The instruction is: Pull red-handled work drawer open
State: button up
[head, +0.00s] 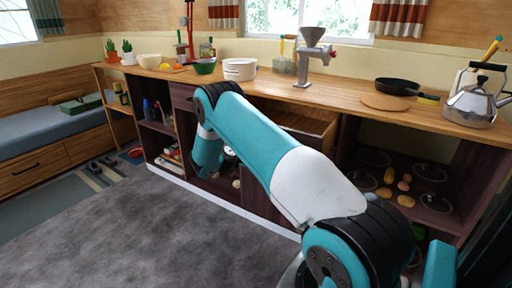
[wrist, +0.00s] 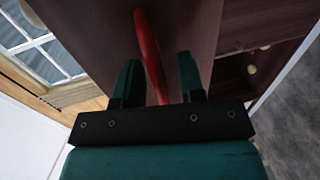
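The red handle (wrist: 150,52) is a long bar on a dark brown drawer front (wrist: 95,35) in the wrist view. My gripper (wrist: 158,75) has its two dark green fingers apart, one on each side of the handle's lower part. Gaps show between the bar and the fingers, so the gripper is open. In the head view my teal and white arm hides the red handle, and my gripper is out of sight behind it. A drawer with a light wood inside (head: 312,125) stands out from under the counter, right of my arm; whether it bears the red handle is hidden.
The wooden counter (head: 350,98) carries a white pot (head: 239,69), a grinder (head: 313,52), a black pan (head: 397,86) and a kettle (head: 477,103). Open shelves (head: 420,172) lie below it. The grey floor (head: 150,235) in front is clear.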

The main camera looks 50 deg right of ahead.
jog(key=v, duration=1.7)
jog(key=shift+a+b, duration=0.2)
jog(key=shift+b, duration=0.1)
